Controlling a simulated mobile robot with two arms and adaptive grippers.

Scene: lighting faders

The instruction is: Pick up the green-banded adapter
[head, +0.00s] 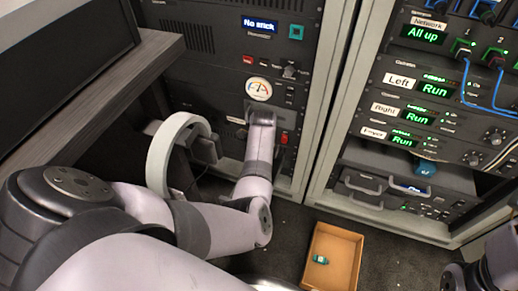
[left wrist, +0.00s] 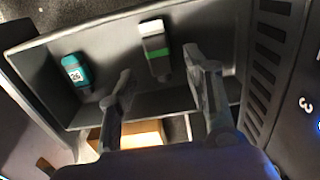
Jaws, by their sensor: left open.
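The green-banded adapter (left wrist: 156,42) shows in the left wrist view. It has a pale top, a bright green band and a grey lower end, and it lies in a dark grey tray (left wrist: 110,32). My left gripper (left wrist: 160,64) is open, with one finger on each side of the adapter's lower end in the picture. I cannot tell whether a finger touches it. In the head view my left arm reaches to the rack at the middle, and its fingers cannot be made out.
A teal stick labelled 26 (left wrist: 76,70) lies in the same tray, left of the adapter. An open cardboard box (head: 345,247) with a small teal item (head: 320,259) stands on the floor. Racks (head: 327,100) close in the back, and a grey desk (head: 95,85) is at left.

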